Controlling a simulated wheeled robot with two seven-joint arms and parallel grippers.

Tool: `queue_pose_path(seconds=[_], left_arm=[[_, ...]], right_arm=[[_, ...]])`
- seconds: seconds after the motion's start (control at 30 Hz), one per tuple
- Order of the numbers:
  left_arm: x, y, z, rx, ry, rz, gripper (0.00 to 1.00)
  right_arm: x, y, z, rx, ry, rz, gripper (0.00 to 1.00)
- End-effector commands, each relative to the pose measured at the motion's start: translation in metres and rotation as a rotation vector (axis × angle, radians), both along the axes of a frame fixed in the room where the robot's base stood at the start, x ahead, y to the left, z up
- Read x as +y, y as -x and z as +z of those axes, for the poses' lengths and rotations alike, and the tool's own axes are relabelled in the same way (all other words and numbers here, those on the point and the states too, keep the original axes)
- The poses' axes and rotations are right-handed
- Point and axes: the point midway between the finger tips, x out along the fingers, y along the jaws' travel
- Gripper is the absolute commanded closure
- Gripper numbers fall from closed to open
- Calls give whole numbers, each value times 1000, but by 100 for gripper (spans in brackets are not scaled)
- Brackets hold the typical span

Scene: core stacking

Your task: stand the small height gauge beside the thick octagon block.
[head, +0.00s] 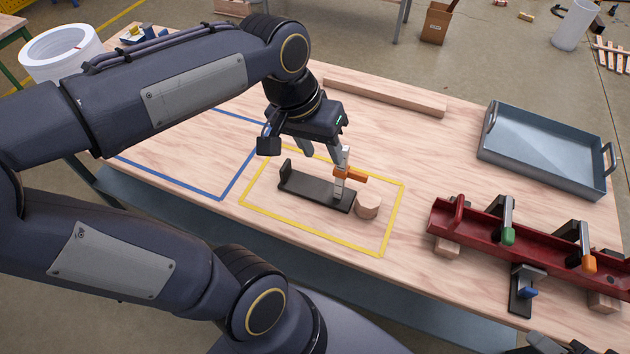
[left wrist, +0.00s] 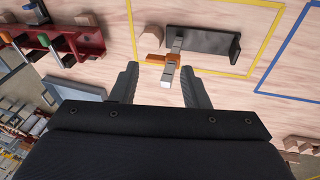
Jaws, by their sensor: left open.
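The small height gauge (head: 340,188) has a grey post with an orange slider. It stands upright at the right end of a long black base with a raised left end, inside the yellow outline. It also shows in the left wrist view (left wrist: 173,47). The thick octagon block (head: 367,207), pale wood, sits close by the base's right end; in the left wrist view the block (left wrist: 154,30) is beside the post. I cannot tell whether they touch. My left gripper (head: 322,152) is open above the gauge, with the post's top between its fingers in the left wrist view (left wrist: 160,84).
A red rack (head: 470,220) with green and orange clamp-like pieces stands at right on wooden blocks. A blue-slider gauge (head: 522,290) stands before it. A grey tray (head: 550,150) lies at back right, a wooden bar (head: 385,97) at the back. The blue outline (head: 237,178) area is mostly clear.

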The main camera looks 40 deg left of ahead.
Motion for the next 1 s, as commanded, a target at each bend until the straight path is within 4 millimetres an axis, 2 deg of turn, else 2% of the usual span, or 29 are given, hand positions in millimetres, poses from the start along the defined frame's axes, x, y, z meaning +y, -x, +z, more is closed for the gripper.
queue_pose_path(seconds=[0.03,0.1,0.2,0.3,1.0], left_arm=[[-4,20,-8,-54,32,2,58],[-12,40,-19,-125,70,-2,58],[-22,59,-34,-205,110,-3,58],[-29,69,-44,-255,132,-1,58],[-32,72,-48,-272,140,-2,58]], right_arm=[[0,0,0,0,0,0,63],[0,0,0,0,0,0,63],[0,0,0,0,0,0,63],[0,0,0,0,0,0,63],[0,0,0,0,0,0,63]])
